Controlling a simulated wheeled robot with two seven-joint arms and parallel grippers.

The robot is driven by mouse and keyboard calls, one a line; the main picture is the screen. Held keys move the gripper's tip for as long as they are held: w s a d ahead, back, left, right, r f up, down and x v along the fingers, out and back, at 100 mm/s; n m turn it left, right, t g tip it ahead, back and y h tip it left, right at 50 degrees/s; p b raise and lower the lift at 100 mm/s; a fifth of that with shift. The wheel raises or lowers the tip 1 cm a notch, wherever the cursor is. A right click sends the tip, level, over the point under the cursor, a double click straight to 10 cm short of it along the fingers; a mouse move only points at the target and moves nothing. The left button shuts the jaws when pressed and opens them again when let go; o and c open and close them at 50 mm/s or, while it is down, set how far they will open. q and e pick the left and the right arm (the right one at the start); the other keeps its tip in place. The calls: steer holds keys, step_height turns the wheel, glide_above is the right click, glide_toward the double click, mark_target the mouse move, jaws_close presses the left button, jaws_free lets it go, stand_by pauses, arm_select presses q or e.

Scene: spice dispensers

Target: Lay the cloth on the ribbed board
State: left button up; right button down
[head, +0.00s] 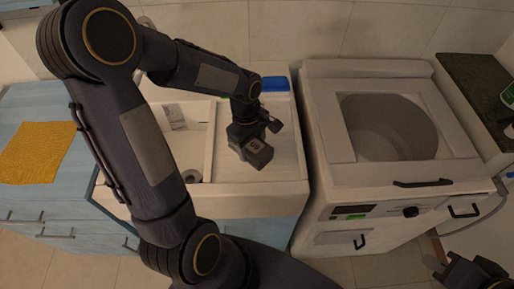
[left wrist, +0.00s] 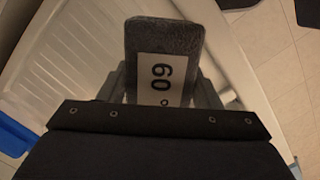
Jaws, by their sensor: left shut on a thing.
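The yellow cloth (head: 38,152) lies flat on the light-blue cabinet top at the far left, away from both grippers. The white ribbed board (head: 286,160) is the right part of the sink unit; its ridges also show in the left wrist view (left wrist: 75,45). My left gripper (head: 250,143) is over this board, shut on a dark grey block (left wrist: 164,38) with a white label reading "60". I cannot tell whether the block touches the board. My right gripper (head: 462,272) is at the bottom right corner, partly cut off; its jaw opening is unclear.
The sink basin (head: 192,140) lies left of the board, partly hidden by my left arm. A blue object (head: 275,84) is at the board's back edge. A white washing machine (head: 330,180) with an open round drum stands to the right. A dark counter (head: 478,85) is beyond it.

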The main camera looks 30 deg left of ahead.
mark_target(256, 146)
arm_select(q)
steer(key=shift+w+f, duration=1)
steer(key=shift+f, duration=0.2)
steer(key=shift+w+d+f, duration=0.1)
steer(key=shift+w+f, duration=0.1)
steer(key=shift+f, duration=1.55)
steer(key=shift+f, duration=0.2)
steer(key=o, duration=1)
steer(key=shift+r, duration=0.1)
steer(key=shift+o, duration=0.2)
steer(key=shift+r, duration=0.1)
